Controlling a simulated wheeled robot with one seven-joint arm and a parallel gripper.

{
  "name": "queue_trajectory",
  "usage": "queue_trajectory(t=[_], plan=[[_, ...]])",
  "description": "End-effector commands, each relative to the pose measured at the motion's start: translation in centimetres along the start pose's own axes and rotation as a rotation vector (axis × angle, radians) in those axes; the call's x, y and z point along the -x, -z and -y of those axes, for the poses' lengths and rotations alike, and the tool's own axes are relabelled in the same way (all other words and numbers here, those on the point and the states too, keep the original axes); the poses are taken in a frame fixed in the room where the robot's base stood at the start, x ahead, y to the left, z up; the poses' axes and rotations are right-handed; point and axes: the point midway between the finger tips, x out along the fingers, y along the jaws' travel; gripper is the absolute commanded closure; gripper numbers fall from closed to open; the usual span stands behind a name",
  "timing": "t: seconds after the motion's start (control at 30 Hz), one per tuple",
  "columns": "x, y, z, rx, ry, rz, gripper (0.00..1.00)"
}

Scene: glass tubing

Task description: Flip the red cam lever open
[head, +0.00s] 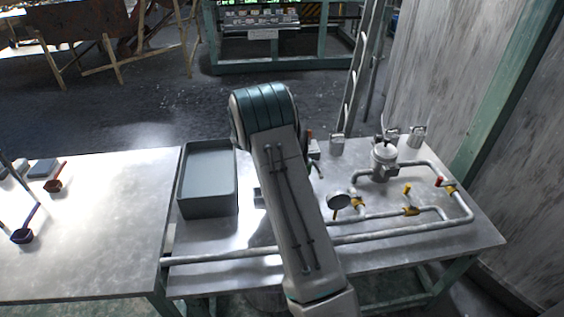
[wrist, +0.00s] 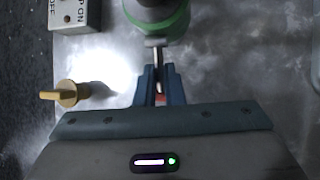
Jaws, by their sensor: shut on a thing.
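In the wrist view, my gripper (wrist: 160,72) has its two blue fingers close together around a narrow lever. A grey metal part of the lever (wrist: 157,55) shows at the fingertips, and a bit of red shows between the fingers farther back. The lever reaches up to a round green fitting (wrist: 160,22) with a dark top, cut off by the picture's edge. How far the lever is turned cannot be told. In the head view my arm hides the gripper and most of this spot.
A yellow valve handle (wrist: 66,93) and a switch box (wrist: 74,13) are left of the fingers in the wrist view. In the head view, a grey bin (head: 208,206) stands left of my arm, and pipes (head: 400,229) with a round gauge (head: 339,202) lie right.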

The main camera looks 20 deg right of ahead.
Motion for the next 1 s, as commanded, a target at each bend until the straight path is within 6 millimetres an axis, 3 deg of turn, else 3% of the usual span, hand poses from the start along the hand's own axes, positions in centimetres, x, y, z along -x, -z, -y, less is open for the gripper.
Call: queue_trajectory(t=[0.03,0.5,1.0], plan=[[0.74,-0.75,-0.18,-0.015,0.002,-0.043,1.00],[1.47,-1.28,-0.36,-0.080,0.004,-0.381,1.00],[1.48,-1.26,-0.41,-0.096,0.002,-0.482,1.00]])
